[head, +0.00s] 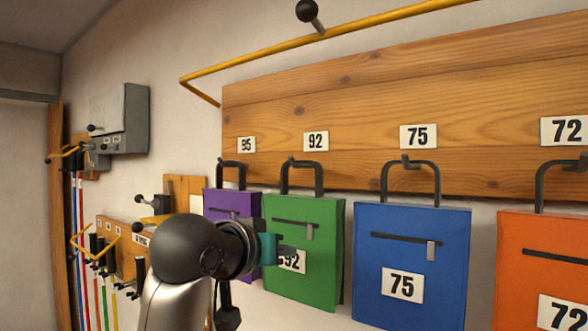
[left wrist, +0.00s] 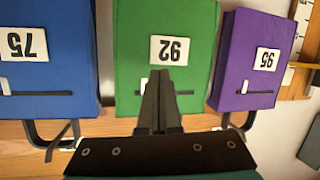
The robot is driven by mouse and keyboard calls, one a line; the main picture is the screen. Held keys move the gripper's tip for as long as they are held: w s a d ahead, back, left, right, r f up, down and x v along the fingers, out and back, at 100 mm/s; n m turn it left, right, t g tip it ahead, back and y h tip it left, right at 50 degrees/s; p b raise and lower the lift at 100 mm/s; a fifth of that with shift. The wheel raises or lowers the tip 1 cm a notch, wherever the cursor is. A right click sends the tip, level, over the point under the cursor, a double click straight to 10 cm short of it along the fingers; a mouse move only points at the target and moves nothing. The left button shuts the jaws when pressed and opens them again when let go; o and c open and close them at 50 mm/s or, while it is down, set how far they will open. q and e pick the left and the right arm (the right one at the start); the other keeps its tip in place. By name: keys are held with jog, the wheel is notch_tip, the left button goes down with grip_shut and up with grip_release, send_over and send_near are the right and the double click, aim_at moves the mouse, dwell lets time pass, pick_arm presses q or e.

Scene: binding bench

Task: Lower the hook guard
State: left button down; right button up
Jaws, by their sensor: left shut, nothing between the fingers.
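The hook guard is a yellow bar (head: 290,46) with a black knob (head: 307,11) on a short stem. It runs across the top of the head view, above the wooden hook board (head: 370,88), clear of the bags and hooks below. My left gripper (head: 291,252) is in front of the green bag (head: 325,240), well below the bar. Its fingers (left wrist: 157,100) are shut with nothing between them, pointing towards the green bag in the left wrist view. The guard is not in the left wrist view. My right gripper is not in view.
Purple (head: 220,202), green, blue (head: 440,270) and orange (head: 545,260) bags hang from hooks under number plates. At left are a grey wall box (head: 125,118) and a smaller board (head: 125,245) with black handles and coloured cords. The wall near the bar looks clear.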

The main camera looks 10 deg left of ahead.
pick_arm(q)
jog(key=s+r+t+h, duration=0.1)
jog(key=s+r, duration=0.4)
jog(key=r, duration=0.7)
jog(key=s+r+m+t+h, duration=0.1)
jog(key=s+r, duration=0.5)
jog(key=r, duration=0.7)
jog(key=s+r+t+h, duration=0.2)
jog(key=s+r+t, duration=0.2)
jog(key=r, duration=0.8)
jog(key=shift+s+d+r, duration=0.15)
jog(key=shift+s+r, duration=0.15)
jog(key=shift+s, duration=0.85)
jog(key=shift+w, duration=0.1)
jog(key=r+p+x, duration=0.1)
jog(key=p+x, duration=0.4)
jog(key=x, duration=0.4)
jog(key=shift+w+d+f, duration=0.1)
jog(key=shift+d+f, duration=0.05)
jog(key=shift+f, duration=0.6)
jog(key=shift+w+d+f, duration=0.1)
jog(key=shift+d+f, duration=0.1)
jog(key=shift+f, duration=0.55)
jog(key=shift+w+d+f, duration=0.1)
jog(key=shift+d+f, duration=0.05)
jog(key=shift+f, duration=0.6)
jog(key=shift+s, duration=0.1)
